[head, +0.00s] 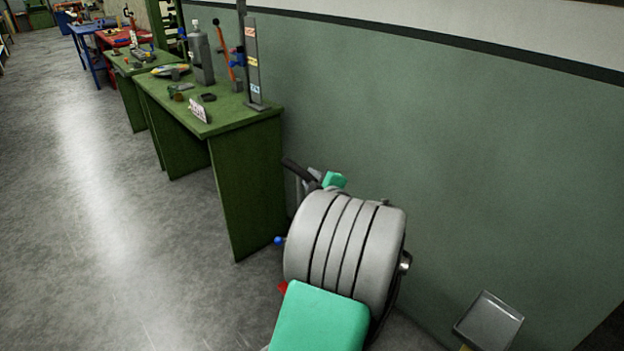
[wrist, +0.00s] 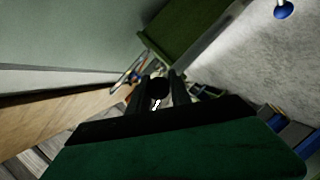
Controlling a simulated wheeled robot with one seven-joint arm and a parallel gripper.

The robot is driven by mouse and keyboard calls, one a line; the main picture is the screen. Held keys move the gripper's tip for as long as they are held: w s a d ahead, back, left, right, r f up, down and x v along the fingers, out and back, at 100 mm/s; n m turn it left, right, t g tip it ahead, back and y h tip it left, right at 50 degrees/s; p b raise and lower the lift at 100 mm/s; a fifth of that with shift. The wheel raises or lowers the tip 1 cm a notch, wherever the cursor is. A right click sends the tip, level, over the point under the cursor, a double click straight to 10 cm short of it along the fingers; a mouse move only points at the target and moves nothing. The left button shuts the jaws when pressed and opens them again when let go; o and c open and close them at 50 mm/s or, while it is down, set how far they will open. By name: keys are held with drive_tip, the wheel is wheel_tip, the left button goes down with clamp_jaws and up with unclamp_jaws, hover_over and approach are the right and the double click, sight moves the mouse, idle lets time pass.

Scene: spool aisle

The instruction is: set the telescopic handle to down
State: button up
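My gripper (wrist: 160,80) shows in the wrist view as two dark fingers, parted. A round black end (wrist: 158,88) shows between them, and I cannot tell whether they touch it. In the head view a grey, ribbed, rounded body (head: 344,245) stands near the wall, with a blue ball knob (head: 278,240) at its left. A black bar (head: 299,168) slants up to the left behind it, beside my teal wrist. It could be the telescopic handle's grip or part of my gripper. The grey body hides what lies below it. The blue knob also shows in the wrist view (wrist: 283,8).
A green workbench (head: 240,190) with tools stands just beyond the grey body, along the wall (head: 450,140). More benches line the aisle behind it. A grey tray-like thing (head: 488,320) is at the lower right. The floor (head: 100,220) on the left is clear.

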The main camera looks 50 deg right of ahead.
clamp_jaws()
idle(0.9)
